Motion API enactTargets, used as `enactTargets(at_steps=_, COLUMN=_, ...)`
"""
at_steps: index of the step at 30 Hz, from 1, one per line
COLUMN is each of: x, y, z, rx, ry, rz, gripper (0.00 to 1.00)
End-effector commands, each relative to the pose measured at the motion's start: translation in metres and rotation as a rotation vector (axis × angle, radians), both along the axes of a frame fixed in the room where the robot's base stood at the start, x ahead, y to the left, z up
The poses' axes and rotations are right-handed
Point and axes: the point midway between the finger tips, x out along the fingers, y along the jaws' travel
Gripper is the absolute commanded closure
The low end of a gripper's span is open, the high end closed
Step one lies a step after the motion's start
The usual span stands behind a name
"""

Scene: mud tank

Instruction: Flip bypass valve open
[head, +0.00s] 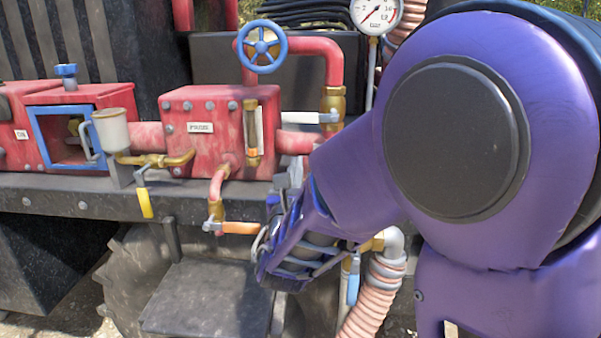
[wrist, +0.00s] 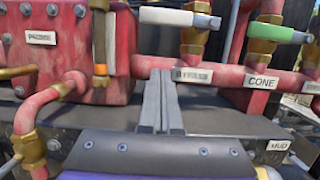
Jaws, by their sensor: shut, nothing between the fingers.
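The bypass valve has a brass body (head: 333,104) on a vertical red pipe, with a white lever (head: 300,118) lying level and pointing left, across the pipe. In the wrist view the white lever (wrist: 178,17) and brass body (wrist: 196,38) are at the top, above a partly covered label (wrist: 193,76) that seems to read BYPASS. My gripper (wrist: 160,76) is shut and empty, its fingertips below the lever and just left of the label. In the head view my gripper (head: 289,172) is below the lever, apart from it, partly hidden by my arm.
A green-handled valve (wrist: 275,34) labelled CONE is to the right. The red tank (head: 205,130) with a sight gauge (head: 252,135) is left. An orange-handled valve (head: 238,228) and a ribbed hose (head: 375,295) are lower. A blue handwheel (head: 262,46) is above.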

Motion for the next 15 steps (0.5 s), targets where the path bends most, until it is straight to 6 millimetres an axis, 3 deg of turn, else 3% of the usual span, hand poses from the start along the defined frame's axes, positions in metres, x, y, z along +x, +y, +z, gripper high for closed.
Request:
enactTargets(at_steps=6, x=0.046, y=-0.002, z=0.012, rx=0.000, ry=0.000, rz=-0.002, gripper=1.00)
enactTargets(at_steps=10, x=0.046, y=-0.001, z=0.035, rx=0.003, ry=-0.003, rz=0.002, gripper=1.00)
enactTargets(at_steps=15, x=0.046, y=-0.001, z=0.049, rx=0.001, ry=-0.001, rz=0.000, gripper=1.00)
